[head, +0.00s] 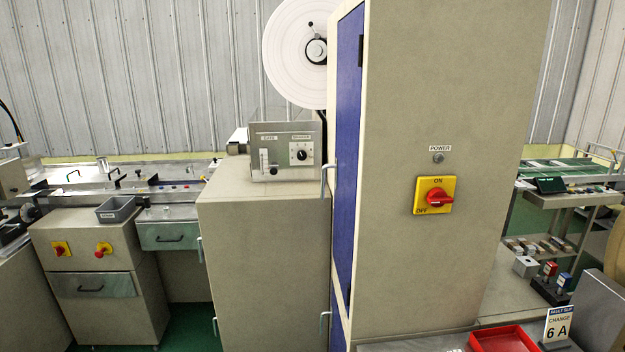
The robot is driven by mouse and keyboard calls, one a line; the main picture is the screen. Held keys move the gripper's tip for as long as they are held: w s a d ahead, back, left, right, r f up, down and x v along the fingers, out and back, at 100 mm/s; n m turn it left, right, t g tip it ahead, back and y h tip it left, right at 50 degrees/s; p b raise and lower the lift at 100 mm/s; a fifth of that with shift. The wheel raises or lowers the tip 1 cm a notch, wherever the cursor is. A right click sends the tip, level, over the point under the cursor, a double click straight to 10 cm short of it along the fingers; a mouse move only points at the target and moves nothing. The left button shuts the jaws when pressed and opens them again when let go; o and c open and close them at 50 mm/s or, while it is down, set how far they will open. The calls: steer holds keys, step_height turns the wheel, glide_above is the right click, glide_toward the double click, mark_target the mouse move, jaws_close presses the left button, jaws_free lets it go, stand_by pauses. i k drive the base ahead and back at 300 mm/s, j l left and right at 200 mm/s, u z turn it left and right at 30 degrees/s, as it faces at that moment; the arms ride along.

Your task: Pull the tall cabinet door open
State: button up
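The tall cabinet (450,90) stands right of centre in the head view, its wide beige side facing me. Its blue door (347,140) is on the left face and shows only as a narrow, steeply angled strip in a cream frame. The door looks shut. A pale vertical handle (325,178) sticks out from the door's left side at mid height. A second pale handle (324,325) shows lower down; I cannot tell which door it belongs to. My gripper is not in view.
A lower beige cabinet (262,265) with a control box (286,150) on top stands left of the door. A red tray (503,338) and a sign (557,328) are at the lower right. Green floor (184,325) shows at the lower left.

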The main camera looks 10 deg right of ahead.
mark_target(350, 29)
steer(key=i+j+u, duration=0.15)
steer(key=i+u, duration=0.3)
steer(key=i+j+u, duration=0.1)
steer(key=i+u, duration=0.15)
steer(key=u, duration=0.25)
steer(key=i+l+u, duration=0.1)
steer(key=i+u, duration=0.35)
steer(key=i+l+u, duration=0.15)
steer(key=u, duration=0.3)
steer(key=i, duration=0.05)
